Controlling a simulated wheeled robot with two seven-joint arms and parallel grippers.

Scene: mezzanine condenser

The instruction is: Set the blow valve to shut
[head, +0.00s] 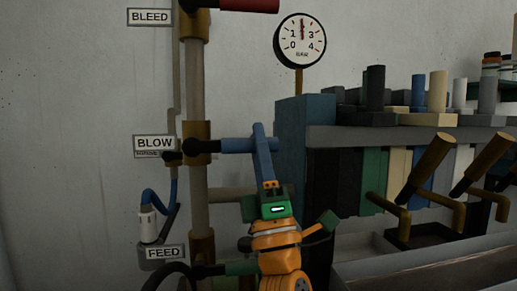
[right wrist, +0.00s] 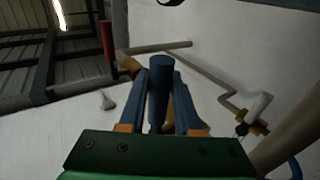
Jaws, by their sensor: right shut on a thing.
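The blow valve's blue handle (head: 236,145) points right, about level, from a dark hub on the brass body (head: 197,150) on the vertical pipe. The BLOW label (head: 155,143) is on the wall to its left. My right gripper (head: 263,145) has its blue fingers closed around the outer part of this handle. In the right wrist view, the round end of the blue handle (right wrist: 161,70) sits between the two fingers. The fingers hide part of the handle in the head view. My left gripper is not in view.
The red-handled bleed valve (head: 248,5) is above and the green-handled feed valve (head: 242,268) is below. A pressure gauge (head: 300,41) stands above right.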

